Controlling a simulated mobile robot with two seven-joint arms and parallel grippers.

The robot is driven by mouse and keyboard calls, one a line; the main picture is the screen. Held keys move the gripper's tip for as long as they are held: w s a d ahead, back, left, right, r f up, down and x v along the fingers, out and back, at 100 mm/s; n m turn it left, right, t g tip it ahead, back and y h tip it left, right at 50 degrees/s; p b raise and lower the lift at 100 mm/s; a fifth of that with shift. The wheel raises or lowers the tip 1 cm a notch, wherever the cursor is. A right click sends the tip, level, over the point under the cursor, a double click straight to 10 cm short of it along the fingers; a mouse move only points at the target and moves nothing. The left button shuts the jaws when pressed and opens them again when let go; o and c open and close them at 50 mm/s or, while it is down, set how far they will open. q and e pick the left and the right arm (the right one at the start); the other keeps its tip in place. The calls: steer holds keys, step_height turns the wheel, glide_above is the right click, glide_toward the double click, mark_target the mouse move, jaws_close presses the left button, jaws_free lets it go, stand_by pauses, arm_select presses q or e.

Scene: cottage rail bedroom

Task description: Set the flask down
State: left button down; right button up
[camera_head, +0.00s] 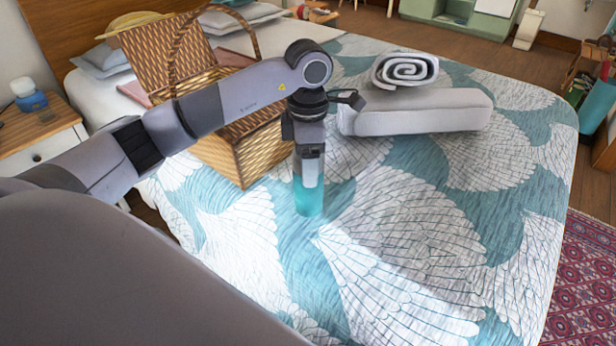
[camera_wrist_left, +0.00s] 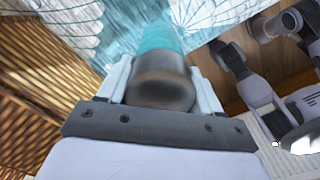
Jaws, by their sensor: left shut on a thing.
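The flask (camera_head: 308,196) is teal with a grey-brown cap, and it stands upright over the bed's patterned cover (camera_head: 390,240), to the right of the wicker basket. My left gripper (camera_head: 309,168) points down and is shut on the flask's upper part. In the left wrist view the flask (camera_wrist_left: 160,40) sits between the two fingers of my left gripper (camera_wrist_left: 163,88), its cap towards the palm. The flask's base is at or very near the cover; I cannot tell whether it touches. My right gripper is not in view.
An open wicker basket (camera_head: 235,150) stands close on the left, partly behind my left arm. The cover in front and right is clear. A nightstand (camera_head: 40,140) stands far left.

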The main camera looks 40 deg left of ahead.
mark_target(307, 202)
arm_select(q)
steer(key=shift+f, duration=2)
steer(key=shift+f, duration=0.2)
steer(key=shift+c, duration=0.9)
jaws_free()
